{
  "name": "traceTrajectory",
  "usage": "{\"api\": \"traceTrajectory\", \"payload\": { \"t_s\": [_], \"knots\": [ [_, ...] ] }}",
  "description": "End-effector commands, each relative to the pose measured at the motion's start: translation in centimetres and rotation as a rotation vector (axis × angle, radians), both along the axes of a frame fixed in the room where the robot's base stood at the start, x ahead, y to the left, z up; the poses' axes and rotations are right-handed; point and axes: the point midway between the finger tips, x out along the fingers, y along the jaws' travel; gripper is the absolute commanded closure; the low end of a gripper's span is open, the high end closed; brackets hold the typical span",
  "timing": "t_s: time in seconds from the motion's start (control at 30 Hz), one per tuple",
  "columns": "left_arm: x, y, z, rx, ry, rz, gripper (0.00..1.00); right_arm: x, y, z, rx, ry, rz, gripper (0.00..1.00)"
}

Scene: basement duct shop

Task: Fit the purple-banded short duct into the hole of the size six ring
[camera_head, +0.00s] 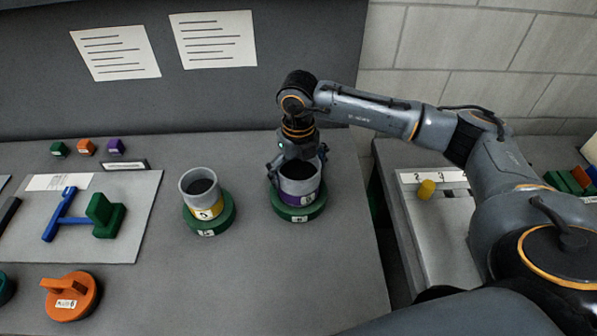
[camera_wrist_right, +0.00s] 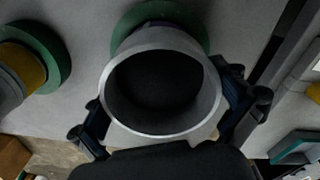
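The purple-banded short duct (camera_head: 297,188) is a grey open tube with a purple band low on its wall. It stands upright over the green ring (camera_head: 301,213), whose label is too small to read surely. My right gripper (camera_head: 298,173) comes down on it from above, with a finger on each side of its wall. In the right wrist view the duct's round rim (camera_wrist_right: 109,101) lies between the two fingers (camera_wrist_right: 163,110), which appear to grip it. The green ring shows behind it (camera_wrist_right: 160,14). Whether the duct's lower end is inside the hole is hidden. My left gripper is not in view.
A yellow-banded duct (camera_head: 198,184) stands in another green ring (camera_head: 221,222) just left. An orange handled disc (camera_head: 70,297), a board (camera_head: 135,220) with blue and green parts, and small coloured blocks (camera_head: 87,147) lie further left. A gap separates the table from the right-hand bench (camera_head: 440,235).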

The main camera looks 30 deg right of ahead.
Motion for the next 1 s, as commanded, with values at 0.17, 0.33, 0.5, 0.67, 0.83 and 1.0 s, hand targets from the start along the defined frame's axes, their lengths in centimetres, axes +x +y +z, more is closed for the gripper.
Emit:
{"api": "traceTrajectory", "payload": {
  "t_s": [0.17, 0.33, 0.5, 0.67, 0.83, 1.0],
  "knots": [
    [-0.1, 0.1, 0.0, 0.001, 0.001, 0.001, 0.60, 0.0, 0.0, 0.0, -0.001, 0.001, 0.000, 0.00],
    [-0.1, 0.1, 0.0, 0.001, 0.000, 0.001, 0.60, 0.1, 0.0, 1.3, 0.000, -0.002, 0.001, 0.00],
    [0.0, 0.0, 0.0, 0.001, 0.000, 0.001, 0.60, 0.1, 0.0, 4.7, 0.001, -0.004, 0.001, 0.00],
    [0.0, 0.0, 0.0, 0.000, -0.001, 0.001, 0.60, 0.1, 0.0, 8.1, 0.000, -0.004, 0.001, 0.00],
    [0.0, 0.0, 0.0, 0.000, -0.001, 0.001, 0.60, 0.0, 0.0, 10.8, 0.000, -0.002, 0.001, 0.00],
    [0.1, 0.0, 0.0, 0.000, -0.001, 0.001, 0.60, 0.0, 0.0, 11.9, -0.001, 0.000, 0.000, 0.00]
  ]
}}
